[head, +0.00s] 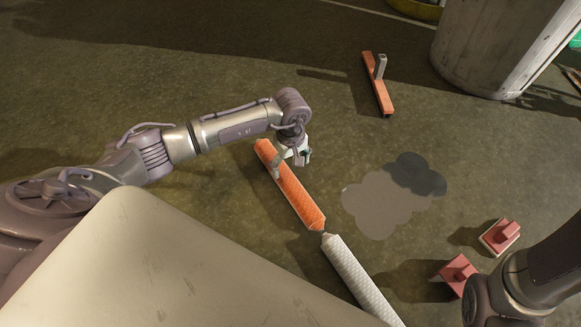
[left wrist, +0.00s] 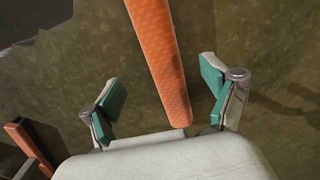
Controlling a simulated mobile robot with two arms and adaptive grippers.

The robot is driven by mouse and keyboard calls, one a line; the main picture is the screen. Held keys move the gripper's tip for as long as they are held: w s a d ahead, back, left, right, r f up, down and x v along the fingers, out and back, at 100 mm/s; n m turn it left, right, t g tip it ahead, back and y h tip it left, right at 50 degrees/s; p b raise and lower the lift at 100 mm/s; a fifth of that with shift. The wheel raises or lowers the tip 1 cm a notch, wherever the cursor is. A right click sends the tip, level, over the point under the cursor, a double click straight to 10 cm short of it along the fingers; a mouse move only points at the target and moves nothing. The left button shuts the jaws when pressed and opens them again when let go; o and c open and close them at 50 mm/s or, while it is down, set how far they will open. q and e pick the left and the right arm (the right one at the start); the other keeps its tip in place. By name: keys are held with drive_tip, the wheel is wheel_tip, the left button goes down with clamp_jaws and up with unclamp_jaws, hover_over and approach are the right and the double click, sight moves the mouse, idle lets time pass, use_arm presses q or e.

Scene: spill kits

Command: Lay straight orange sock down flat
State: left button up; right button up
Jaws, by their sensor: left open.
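The straight orange sock (head: 300,197) lies flat on the floor in the middle of the head view, slanting down to the right. Its lower end is close to the end of a pale grey sock (head: 358,282). My left gripper (head: 291,161) is over the orange sock's upper part, with its fingers spread. In the left wrist view the orange sock (left wrist: 157,50) runs between the two open teal-padded fingers, with gaps on both sides. My right arm shows at the lower right, but its gripper is out of view.
A grey spill puddle (head: 375,208) with a darker part lies right of the orange sock. Two red blocks (head: 500,236) (head: 458,273) are at the lower right. An orange bar with an upright post (head: 376,85) and a large grey drum (head: 490,45) stand farther back.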

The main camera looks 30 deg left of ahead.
use_arm(q)
drive_tip(key=shift+r, duration=0.95)
